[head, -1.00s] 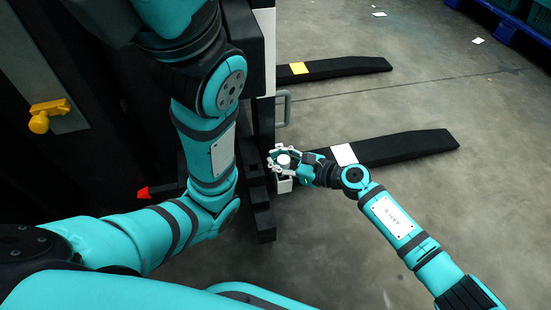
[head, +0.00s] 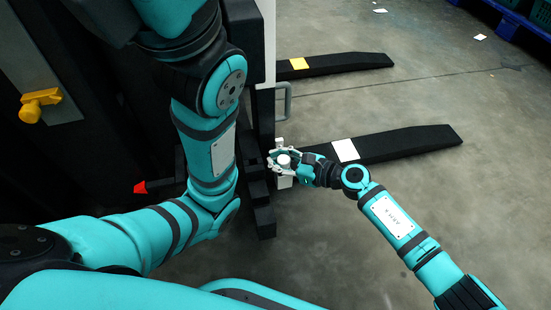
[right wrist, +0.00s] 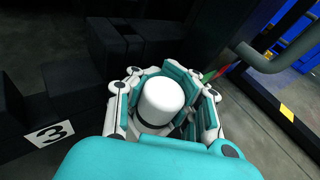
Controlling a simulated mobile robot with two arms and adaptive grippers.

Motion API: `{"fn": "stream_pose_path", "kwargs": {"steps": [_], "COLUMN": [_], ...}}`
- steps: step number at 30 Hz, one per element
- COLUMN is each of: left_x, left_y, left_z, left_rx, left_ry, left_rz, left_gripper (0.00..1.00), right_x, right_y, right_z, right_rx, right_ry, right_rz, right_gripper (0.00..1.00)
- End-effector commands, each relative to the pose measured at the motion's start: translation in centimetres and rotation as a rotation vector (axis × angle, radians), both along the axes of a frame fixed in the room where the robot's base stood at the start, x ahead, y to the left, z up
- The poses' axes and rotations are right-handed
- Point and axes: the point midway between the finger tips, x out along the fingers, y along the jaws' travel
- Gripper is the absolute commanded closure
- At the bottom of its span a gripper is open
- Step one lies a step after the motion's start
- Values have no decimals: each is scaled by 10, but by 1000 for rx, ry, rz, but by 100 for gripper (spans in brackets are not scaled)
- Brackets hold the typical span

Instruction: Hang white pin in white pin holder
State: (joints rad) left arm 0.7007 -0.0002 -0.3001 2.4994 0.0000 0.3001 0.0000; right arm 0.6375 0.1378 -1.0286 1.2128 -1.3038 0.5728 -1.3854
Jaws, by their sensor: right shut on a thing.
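The white pin (head: 283,159) has a rounded white top. It also shows in the right wrist view (right wrist: 162,100), upright between the fingers, with a dark band under its top. My right gripper (head: 280,162) is shut around it, beside the dark frame of the forklift-like machine.
Two black forks (head: 400,145) extend right along the floor, one with a white patch and one with a yellow patch. A grey handle (head: 283,102) stands above the gripper. A label with a 3 (right wrist: 50,133) is on a dark block. Open floor lies to the right.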

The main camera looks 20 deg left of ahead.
Motion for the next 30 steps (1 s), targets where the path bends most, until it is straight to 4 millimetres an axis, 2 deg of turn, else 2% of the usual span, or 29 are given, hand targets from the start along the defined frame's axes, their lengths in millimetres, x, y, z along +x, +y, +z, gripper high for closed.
{"fn": "stream_pose_path", "kwargs": {"steps": [1, 9, 20, 23, 30], "left_x": [0, 0, 1, 0, 0], "left_y": [0, 0, 1, 1, 0], "left_z": [0, 0, 0, 0, 0], "left_rx": [0, 0, -3, -2, -1], "left_ry": [0, 0, 3, 3, 1], "left_rz": [0, 0, -1, -1, 0], "left_gripper": [60, 60, 60, 60, 60], "right_x": [0, 0, -1, -3, -10], "right_y": [0, 0, -5, -18, -68], "right_z": [1, 0, 0, 3, 16], "right_rx": [1, 1, -2, -2, -3], "right_ry": [0, 0, 1, -1, -2], "right_rz": [0, 0, 1, -1, -3], "right_gripper": [91, 57, 57, 57, 57]}}
